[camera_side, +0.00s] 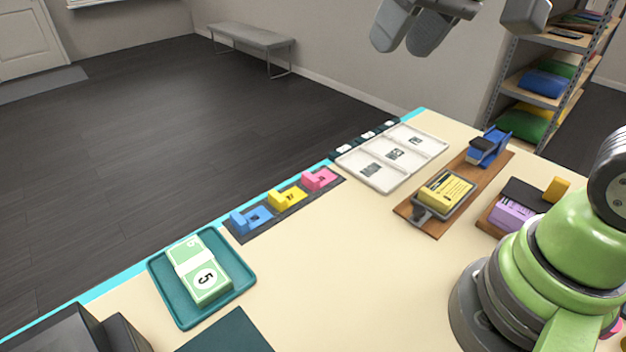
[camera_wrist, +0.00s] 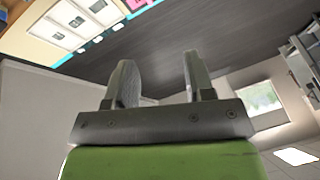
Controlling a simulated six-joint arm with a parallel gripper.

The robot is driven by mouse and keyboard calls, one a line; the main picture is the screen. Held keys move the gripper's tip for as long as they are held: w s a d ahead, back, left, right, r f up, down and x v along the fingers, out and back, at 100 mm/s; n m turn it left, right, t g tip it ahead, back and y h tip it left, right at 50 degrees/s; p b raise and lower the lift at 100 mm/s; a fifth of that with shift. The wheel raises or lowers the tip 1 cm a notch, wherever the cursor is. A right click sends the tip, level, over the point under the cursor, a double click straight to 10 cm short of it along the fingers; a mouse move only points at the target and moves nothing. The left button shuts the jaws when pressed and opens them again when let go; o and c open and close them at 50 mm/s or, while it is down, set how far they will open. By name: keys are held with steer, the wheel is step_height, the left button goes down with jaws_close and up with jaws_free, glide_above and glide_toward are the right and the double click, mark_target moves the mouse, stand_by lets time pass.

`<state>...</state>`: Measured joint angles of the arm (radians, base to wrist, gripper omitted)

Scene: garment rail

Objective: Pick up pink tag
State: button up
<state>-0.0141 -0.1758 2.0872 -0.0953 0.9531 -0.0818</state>
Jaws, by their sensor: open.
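The pink tag (camera_side: 320,179) sits at the right end of a dark strip (camera_side: 240,236), beside a yellow tag (camera_side: 288,197) and a blue tag (camera_side: 251,219). A pink patch at the top edge of the wrist view (camera_wrist: 136,4) looks like the same tag, mostly cut off. My gripper (camera_side: 411,34) is high at the top of the side view, well above the table and away from the tag. In the wrist view my gripper (camera_wrist: 160,80) has its fingers apart with nothing between them.
A white three-part tray (camera_side: 350,161) lies behind the tags to the right. A teal tray (camera_side: 165,290) with banknotes (camera_side: 203,270) is in front left. A wooden board (camera_side: 415,208) holds a yellow card piece (camera_side: 447,191) and a blue device (camera_side: 489,148). The middle of the table is clear.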

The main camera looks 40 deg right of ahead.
steer(key=w+f+n+g, duration=0.1)
steer(key=w+f+g, duration=0.1)
steer(key=w+f, duration=0.55)
steer(key=n+g+h, duration=0.1)
steer(key=n+g, duration=0.1)
steer(key=g, duration=0.1)
glide_above(314, 179)
step_height(314, 179, down, 17)
steer(key=shift+s+a+f, duration=0.1)
steer(key=shift+s+f, duration=0.05)
steer(key=shift+f, duration=3)
jaws_close()
